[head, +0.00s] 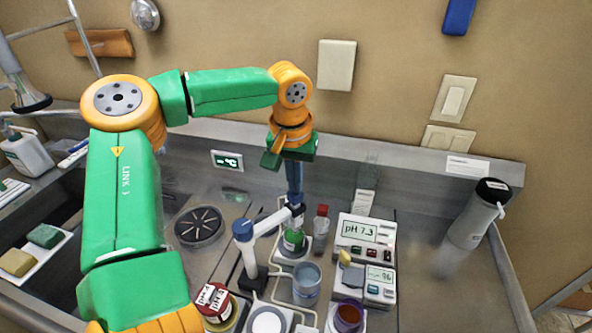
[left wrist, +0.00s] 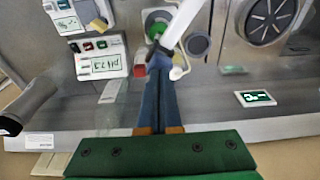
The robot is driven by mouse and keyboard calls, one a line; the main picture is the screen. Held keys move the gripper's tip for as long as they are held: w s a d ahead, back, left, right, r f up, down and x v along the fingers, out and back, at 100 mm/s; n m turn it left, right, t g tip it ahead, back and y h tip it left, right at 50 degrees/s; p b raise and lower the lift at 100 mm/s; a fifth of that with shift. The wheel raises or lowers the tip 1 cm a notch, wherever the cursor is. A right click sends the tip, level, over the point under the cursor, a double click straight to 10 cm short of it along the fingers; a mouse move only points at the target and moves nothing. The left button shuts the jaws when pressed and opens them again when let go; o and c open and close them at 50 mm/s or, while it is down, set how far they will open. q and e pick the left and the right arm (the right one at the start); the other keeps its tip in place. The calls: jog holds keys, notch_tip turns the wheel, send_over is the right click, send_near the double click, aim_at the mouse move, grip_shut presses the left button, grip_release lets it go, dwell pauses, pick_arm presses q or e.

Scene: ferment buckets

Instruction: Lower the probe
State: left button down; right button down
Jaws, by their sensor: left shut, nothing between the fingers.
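A white swing arm (head: 266,236) runs from a post with a blue cap (head: 243,230) on a dark base (head: 254,278). Its far end has a dark holder (head: 297,212) above a green vessel (head: 293,240). The probe itself is not clearly distinguishable there. My left gripper (head: 294,200) points down with its dark blue fingers together and empty, tips at or very near the holder. In the left wrist view the fingertips (left wrist: 160,66) meet the end of the white arm (left wrist: 182,24), beside the green vessel (left wrist: 157,26). Contact is unclear. My right gripper is out of view.
A pH meter (head: 361,230) reading 7.3 and a second meter (head: 379,277) stand to the right.

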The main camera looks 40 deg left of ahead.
pick_arm(q)
jog(key=shift+f, duration=0.25)
notch_tip(320, 180, up, 3)
jog(key=p, duration=0.3)
jog(key=shift+r+p, duration=0.2)
jog(key=shift+p, duration=0.2)
jog(key=shift+r+p, duration=0.35)
jog(key=shift+r, duration=0.6)
jog(key=shift+f, duration=0.1)
